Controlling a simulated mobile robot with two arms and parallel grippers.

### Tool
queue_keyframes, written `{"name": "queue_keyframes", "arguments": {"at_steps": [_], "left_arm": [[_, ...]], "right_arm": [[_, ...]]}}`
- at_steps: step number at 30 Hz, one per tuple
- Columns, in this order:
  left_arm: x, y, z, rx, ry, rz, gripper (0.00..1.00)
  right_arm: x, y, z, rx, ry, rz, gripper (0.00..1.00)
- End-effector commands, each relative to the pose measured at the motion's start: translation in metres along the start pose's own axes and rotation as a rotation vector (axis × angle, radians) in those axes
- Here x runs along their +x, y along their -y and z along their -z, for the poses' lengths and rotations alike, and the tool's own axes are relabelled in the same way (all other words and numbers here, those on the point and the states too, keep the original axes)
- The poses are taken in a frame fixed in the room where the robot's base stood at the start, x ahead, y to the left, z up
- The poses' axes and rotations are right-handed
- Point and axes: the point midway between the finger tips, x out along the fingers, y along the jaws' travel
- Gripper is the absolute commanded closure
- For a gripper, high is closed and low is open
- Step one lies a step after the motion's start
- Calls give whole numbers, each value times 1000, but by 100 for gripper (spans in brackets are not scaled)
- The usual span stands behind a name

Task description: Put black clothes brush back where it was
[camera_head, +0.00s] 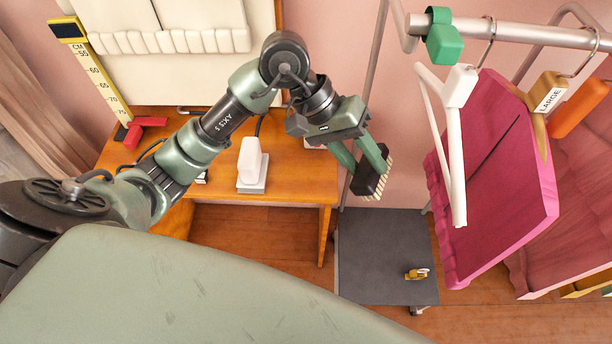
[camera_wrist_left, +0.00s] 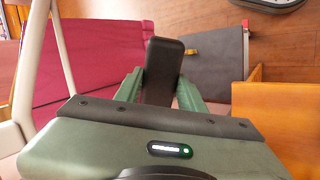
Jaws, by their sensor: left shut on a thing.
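The black clothes brush (camera_head: 367,181) has pale bristles along its right side. My left gripper (camera_head: 368,172) is shut on it and holds it in the air, above and beyond the right end of the wooden table. In the left wrist view the black back of the brush (camera_wrist_left: 162,70) shows between the two green fingers of my left gripper (camera_wrist_left: 161,88). My right gripper is not in view.
A wooden table (camera_head: 308,180) carries a white device on a grey stand (camera_head: 251,165) and a red item (camera_head: 140,130). A dark grey wheeled platform (camera_head: 380,250) holds a small yellowish item (camera_head: 416,273). A magenta gown (camera_head: 495,180) hangs from a metal rail (camera_head: 520,33) at right.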

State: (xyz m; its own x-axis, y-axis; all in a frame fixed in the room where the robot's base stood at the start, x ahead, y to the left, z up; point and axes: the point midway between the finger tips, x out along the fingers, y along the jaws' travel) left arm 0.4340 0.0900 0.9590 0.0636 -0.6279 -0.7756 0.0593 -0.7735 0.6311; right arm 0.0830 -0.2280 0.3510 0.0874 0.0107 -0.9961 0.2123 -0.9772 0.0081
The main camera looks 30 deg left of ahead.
Motion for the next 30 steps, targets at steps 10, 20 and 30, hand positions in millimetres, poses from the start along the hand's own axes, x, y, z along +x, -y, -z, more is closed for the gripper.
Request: {"name": "queue_keyframes", "arguments": {"at_steps": [10, 20, 30], "left_arm": [[-61, 69, 45, -208, -102, 562, 100], [-96, 102, 60, -351, -126, 683, 100], [-31, 154, 57, -353, -119, 683, 100]], "right_arm": [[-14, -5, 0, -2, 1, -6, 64], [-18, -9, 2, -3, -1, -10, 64], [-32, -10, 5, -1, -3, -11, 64]]}}
